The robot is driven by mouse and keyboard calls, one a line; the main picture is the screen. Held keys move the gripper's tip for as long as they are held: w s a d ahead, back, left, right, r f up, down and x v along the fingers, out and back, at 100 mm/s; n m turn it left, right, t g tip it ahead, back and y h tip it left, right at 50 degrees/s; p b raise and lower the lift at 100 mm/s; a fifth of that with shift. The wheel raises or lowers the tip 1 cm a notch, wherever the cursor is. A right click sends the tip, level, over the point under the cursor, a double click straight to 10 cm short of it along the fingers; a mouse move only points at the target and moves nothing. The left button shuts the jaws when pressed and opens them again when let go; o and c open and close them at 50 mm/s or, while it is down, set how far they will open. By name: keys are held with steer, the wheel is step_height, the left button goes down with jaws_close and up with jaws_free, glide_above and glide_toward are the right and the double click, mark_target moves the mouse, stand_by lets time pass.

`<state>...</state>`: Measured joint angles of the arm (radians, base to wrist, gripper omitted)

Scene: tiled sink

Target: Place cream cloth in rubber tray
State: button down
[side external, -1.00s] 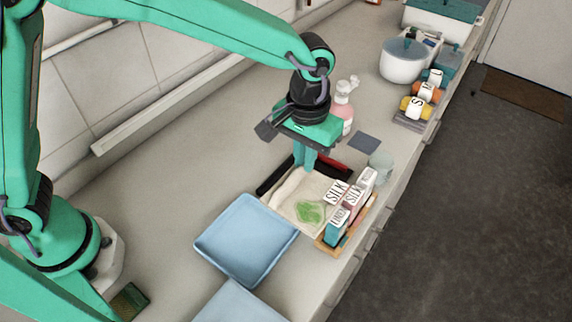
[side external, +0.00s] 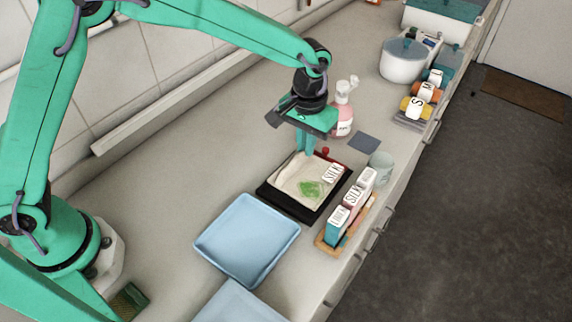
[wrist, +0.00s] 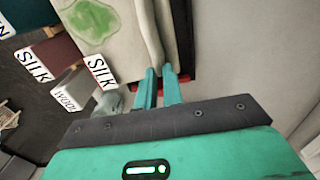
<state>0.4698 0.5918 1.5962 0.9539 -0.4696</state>
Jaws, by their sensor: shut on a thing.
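The cream cloth (side external: 290,179) has a green stain and a white SILK tag. My gripper (side external: 305,152) is shut on its far edge; in the wrist view my fingertips (wrist: 157,75) pinch a fold of the cloth (wrist: 128,30). The cloth spreads over a black tray (side external: 291,205), whose dark near rim shows around it. A dark tray edge and a red strip also show beside my fingers in the wrist view. I cannot tell whether the cloth rests in the black tray or hangs just above it. No tray is labelled as rubber.
A blue tray (side external: 248,240) lies nearer, empty, with a second blue tray (side external: 240,303) below it. A pink bottle (side external: 341,121), grey pad (side external: 364,143) and pale cup (side external: 381,167) stand behind.

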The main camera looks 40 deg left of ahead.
steer(key=shift+w+a+f, duration=0.5)
steer(key=shift+w, duration=0.2)
steer(key=shift+w+a+f, duration=0.45)
steer(key=shift+w+f, duration=0.05)
steer(key=shift+w, duration=0.15)
steer(key=shift+f, duration=2)
steer(key=shift+f, duration=0.15)
steer(key=c, duration=1.5)
jaws_free()
steer(key=shift+c, duration=0.2)
step_height(320, 180, up, 12)
steer(key=shift+r, duration=0.2)
